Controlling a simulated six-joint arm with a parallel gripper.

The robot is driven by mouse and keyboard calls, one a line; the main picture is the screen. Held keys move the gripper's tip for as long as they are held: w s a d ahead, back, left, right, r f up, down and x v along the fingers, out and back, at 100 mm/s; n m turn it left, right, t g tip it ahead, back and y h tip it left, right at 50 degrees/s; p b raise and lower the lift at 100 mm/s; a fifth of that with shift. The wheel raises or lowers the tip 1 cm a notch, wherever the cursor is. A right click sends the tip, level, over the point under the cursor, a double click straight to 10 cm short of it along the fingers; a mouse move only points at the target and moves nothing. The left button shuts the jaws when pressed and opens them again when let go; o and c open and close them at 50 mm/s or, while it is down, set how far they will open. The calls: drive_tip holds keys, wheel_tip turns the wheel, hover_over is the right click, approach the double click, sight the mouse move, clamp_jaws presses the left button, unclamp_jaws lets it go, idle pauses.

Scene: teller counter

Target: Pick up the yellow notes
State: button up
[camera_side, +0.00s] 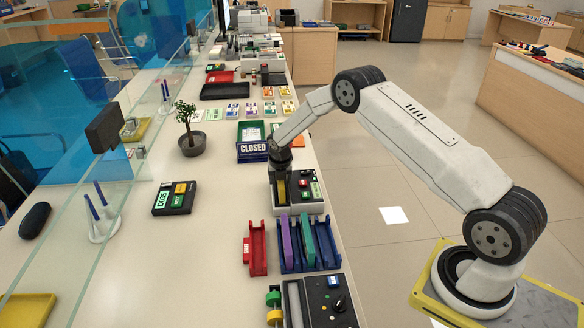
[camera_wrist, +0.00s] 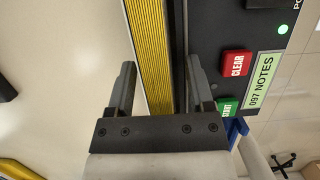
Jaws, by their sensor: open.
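The yellow notes (camera_wrist: 151,45) are a ribbed yellow stack on edge along the side of a dark note-counting machine (camera_wrist: 235,30). They also show as a yellow strip (camera_side: 281,191) at the left of the machine (camera_side: 312,207) in the side view. My gripper (camera_wrist: 160,66) is open, with one finger on each side of the stack in the wrist view. Whether the fingers touch it I cannot tell. In the side view my gripper (camera_side: 281,172) points down over the machine and hides part of the notes.
A "CLOSED" sign (camera_side: 253,148) and a potted plant (camera_side: 191,140) stand behind. A red holder (camera_side: 257,262) and a blue rack (camera_side: 318,265) with purple and teal pieces are in front. A dark "0095" device (camera_side: 174,198) lies left. The counter between is clear.

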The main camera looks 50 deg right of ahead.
clamp_jaws()
drive_tip(key=shift+r, duration=0.15)
idle(0.4)
drive_tip(key=shift+r, duration=0.8)
drive_tip(key=s+a+r, duration=0.3)
drive_tip(key=s+r, duration=0.8)
drive_tip(key=s, duration=0.2)
drive_tip(key=shift+s+a, duration=0.25)
drive_tip(key=shift+s, duration=0.05)
drive_tip(key=shift+w+a, duration=0.1)
